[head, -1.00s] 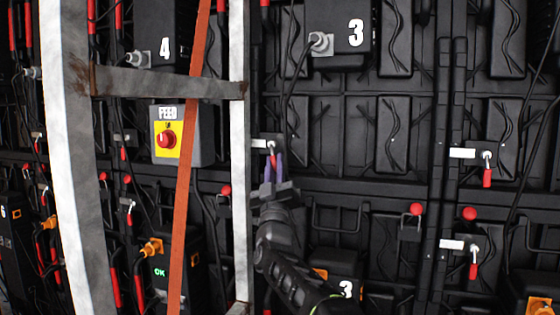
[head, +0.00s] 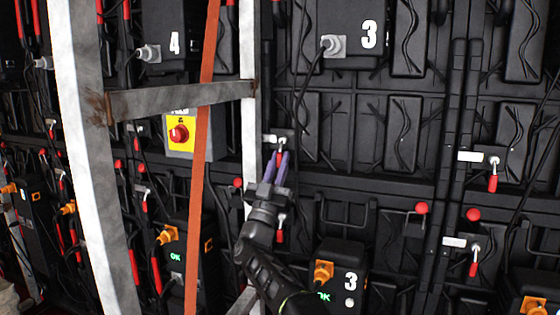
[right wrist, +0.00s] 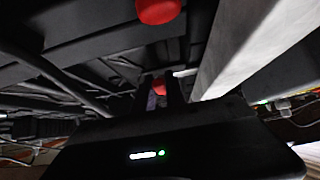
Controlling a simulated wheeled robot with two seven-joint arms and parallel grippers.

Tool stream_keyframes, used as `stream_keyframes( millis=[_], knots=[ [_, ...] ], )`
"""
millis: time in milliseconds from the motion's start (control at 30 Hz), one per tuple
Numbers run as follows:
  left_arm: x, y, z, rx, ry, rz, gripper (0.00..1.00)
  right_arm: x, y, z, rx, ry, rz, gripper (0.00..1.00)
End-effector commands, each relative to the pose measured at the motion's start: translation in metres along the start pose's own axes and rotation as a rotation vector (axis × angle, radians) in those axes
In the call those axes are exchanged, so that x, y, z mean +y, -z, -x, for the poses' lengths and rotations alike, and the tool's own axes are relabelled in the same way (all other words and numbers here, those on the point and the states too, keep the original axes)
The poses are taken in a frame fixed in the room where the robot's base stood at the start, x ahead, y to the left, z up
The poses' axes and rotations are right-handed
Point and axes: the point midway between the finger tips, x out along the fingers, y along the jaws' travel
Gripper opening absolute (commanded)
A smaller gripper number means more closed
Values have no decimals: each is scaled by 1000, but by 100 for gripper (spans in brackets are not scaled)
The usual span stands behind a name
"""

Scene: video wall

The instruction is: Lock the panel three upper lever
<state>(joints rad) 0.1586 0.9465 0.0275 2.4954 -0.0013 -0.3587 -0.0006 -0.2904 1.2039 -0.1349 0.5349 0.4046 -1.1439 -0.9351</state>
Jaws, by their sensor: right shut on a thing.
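The panel with the number 3 box (head: 345,30) has an upper lever on its left side, with a pale latch plate (head: 272,138) and a short red handle (head: 280,156) hanging down. My right gripper (head: 281,158) comes from below, with its purple fingers on either side of this handle, shut on it. In the right wrist view, a small part of the red handle (right wrist: 159,86) shows between the dark fingers; the rest is hidden. My left gripper is not in view.
A grey metal frame upright (head: 248,95) stands close to the left of the lever, and an orange strap (head: 205,120) hangs further left. Other levers (head: 493,175) sit at the right. Cables hang on the wall.

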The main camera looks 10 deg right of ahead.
Motion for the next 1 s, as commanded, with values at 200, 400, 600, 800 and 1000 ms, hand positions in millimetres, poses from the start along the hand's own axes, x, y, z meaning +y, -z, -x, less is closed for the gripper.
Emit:
stream_keyframes(
  millis=[200, 400, 600, 800, 1000],
  knots=[
    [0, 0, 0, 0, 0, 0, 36, 0, 2, -1, 2, 0, -2, 28],
    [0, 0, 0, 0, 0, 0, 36, 0, 1, -1, 1, 0, -1, 37],
    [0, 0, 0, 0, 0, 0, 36, 0, 1, 0, 1, 1, 0, 37],
    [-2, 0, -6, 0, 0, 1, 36, 0, 0, 8, 0, 1, 0, 37],
    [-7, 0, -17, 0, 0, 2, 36, 0, -1, 28, 0, 2, -1, 37]
  ],
)
